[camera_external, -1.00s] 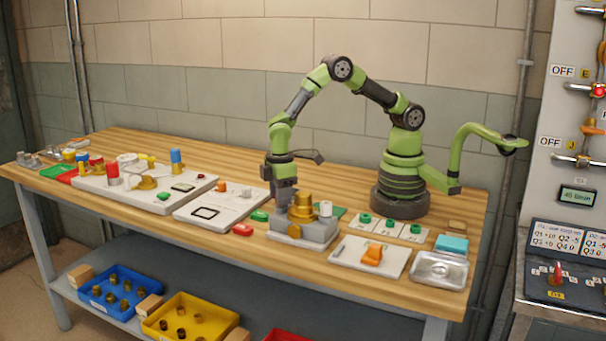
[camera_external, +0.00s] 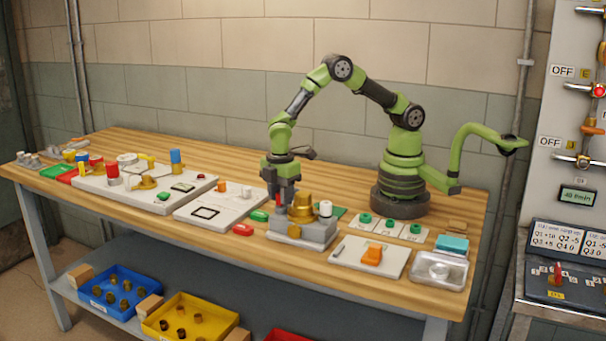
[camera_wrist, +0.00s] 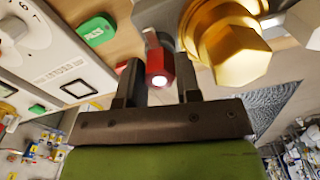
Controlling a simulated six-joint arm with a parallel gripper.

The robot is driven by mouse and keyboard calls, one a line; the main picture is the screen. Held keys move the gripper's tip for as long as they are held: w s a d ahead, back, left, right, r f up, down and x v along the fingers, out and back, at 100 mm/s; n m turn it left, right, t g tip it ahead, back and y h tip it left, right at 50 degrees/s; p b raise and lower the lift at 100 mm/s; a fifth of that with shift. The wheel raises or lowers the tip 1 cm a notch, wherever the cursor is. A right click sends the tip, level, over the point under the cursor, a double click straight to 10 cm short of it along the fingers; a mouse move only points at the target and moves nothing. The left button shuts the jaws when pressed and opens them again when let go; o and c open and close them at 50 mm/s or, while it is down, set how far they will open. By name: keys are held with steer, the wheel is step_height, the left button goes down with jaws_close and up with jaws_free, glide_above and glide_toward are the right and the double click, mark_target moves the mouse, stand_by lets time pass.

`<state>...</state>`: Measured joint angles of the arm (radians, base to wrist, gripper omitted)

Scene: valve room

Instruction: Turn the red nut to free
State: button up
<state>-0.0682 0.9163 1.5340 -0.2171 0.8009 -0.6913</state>
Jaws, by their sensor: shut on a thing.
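The red nut (camera_wrist: 158,66) shows in the wrist view between the two fingers of my gripper (camera_wrist: 158,80). It is a small red hexagonal piece with a pale round end. My gripper is shut on it. In the external view my gripper (camera_external: 280,202) points down at the left side of the brass fitting (camera_external: 303,208), and a sliver of the red nut (camera_external: 278,199) shows at the fingers. The brass fitting sits on a grey block (camera_external: 314,237); in the wrist view its large hexagonal end (camera_wrist: 236,48) is right of the nut.
A green tag (camera_external: 260,216) and a red tag (camera_external: 243,230) lie left of the block. A white plate with an orange piece (camera_external: 372,254) and a metal tray (camera_external: 437,285) are to the right.

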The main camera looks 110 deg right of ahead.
steer(key=o, duration=0.9)
steer(key=shift+r, duration=0.1)
step_height(320, 180, up, 9)
steer(key=shift+r, duration=0.4)
